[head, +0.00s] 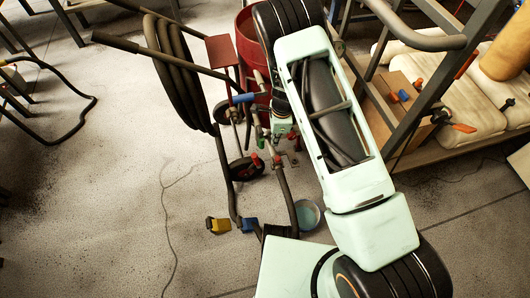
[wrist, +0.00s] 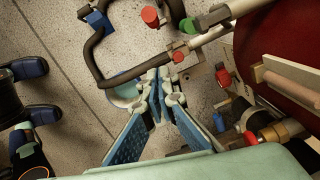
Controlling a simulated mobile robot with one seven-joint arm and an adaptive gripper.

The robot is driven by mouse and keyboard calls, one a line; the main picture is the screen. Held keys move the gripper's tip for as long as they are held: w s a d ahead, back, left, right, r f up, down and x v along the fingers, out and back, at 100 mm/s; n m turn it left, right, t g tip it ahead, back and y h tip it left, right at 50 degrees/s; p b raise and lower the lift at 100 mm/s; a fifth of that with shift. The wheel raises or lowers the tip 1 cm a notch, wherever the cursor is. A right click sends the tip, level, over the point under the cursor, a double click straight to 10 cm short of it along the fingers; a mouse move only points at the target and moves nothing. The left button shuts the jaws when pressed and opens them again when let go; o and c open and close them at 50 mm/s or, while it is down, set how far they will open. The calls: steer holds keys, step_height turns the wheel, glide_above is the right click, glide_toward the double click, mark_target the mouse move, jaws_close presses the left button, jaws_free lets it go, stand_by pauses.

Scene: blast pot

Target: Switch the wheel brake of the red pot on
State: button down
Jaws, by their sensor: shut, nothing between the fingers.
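The red pot (head: 250,35) stands upright at the upper middle of the head view, partly covered by my arm. A dark wheel with a red hub (head: 246,168) is low in front of it. In the wrist view, the pot's red wall (wrist: 285,45) fills the upper right. My gripper (wrist: 165,85) is shut and empty, its tips close to pipe fittings with a red-marked block (wrist: 179,57). I cannot tell whether the tips touch them. Which part is the wheel brake is unclear.
Black hoses (head: 180,75) hang beside the pot, and one runs down to a blue coupling (head: 249,225) near a yellow one (head: 218,226). A pale blue bowl (head: 307,214) is on the floor. A rack (head: 405,85) with sacks stands right. Floor at lower left is clear.

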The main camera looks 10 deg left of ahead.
mark_target(256, 161)
steer(key=a+f+b, duration=0.3)
steer(key=a+f, duration=0.1)
steer(key=f, duration=0.6)
steer(key=shift+s+a+f+b, duration=0.25)
steer(key=shift+s+a+b, duration=0.05)
steer(key=shift+s+b, duration=0.1)
